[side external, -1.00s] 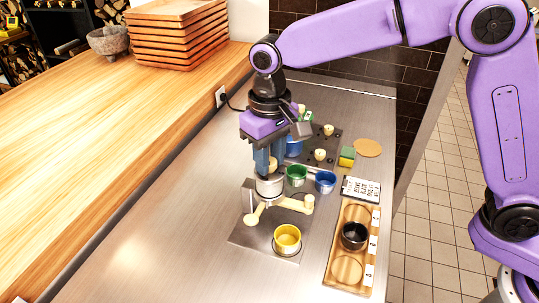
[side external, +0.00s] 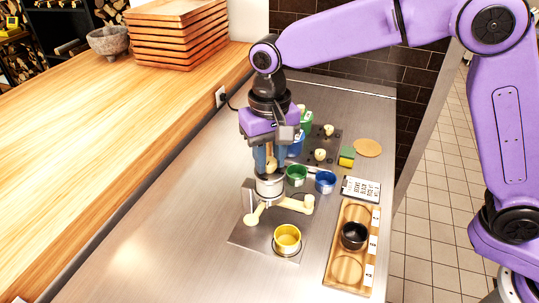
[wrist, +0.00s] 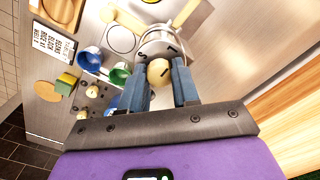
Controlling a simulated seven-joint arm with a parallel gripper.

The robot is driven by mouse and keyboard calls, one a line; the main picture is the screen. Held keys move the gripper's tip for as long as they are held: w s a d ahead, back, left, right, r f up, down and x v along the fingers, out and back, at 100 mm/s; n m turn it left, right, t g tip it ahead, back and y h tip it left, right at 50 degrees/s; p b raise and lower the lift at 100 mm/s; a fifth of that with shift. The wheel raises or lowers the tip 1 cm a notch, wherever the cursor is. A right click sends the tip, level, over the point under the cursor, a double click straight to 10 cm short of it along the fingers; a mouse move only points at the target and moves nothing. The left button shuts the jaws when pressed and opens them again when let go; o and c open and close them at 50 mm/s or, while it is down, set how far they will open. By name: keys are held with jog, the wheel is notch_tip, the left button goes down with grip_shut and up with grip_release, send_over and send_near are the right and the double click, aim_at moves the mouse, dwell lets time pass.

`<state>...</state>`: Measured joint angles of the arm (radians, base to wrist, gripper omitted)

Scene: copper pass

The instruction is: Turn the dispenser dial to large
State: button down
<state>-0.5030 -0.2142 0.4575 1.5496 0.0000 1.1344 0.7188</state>
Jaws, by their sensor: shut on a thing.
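The dispenser is a metal cylinder (side external: 270,187) with cream handles (side external: 295,204) on a steel base plate, and it also shows in the wrist view (wrist: 160,40). Its dial, a round tan knob (wrist: 159,71) with dark marks near it on the dispenser top, sits between my two blue fingers. My gripper (side external: 268,162) reaches down from above and is shut on the dial. The dial's setting cannot be read in either view.
A yellow cup (side external: 287,236) stands on the front of the base plate. Green (side external: 296,174) and blue (side external: 325,181) cups stand behind. A wooden tray (side external: 346,269) with a black cup (side external: 354,235) is at right. A lettered card (side external: 361,189) lies nearby. The counter left of the dispenser is clear.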

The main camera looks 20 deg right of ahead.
aim_at(270, 161)
jog(key=c, duration=0.8)
grip_release()
jog(key=shift+r, duration=0.1)
notch_tip(270, 161, up, 17)
jog(key=shift+r, duration=0.15)
jog(key=s+d+f+n, duration=0.4)
jog(key=s+d+f, duration=0.2)
jog(key=s+d, duration=0.2)
jog(key=s+d+f+n, duration=0.4)
jog(key=s+d+f, duration=0.2)
jog(key=s+d, duration=0.3)
jog(key=s+d+f+n, duration=0.4)
jog(key=s+d+f, duration=0.2)
jog(key=s+d, duration=0.3)
jog(key=shift+d+f+n, duration=0.15)
jog(key=shift+d, duration=0.35)
jog(key=shift+d+f+n, duration=0.15)
jog(key=shift+d, duration=0.3)
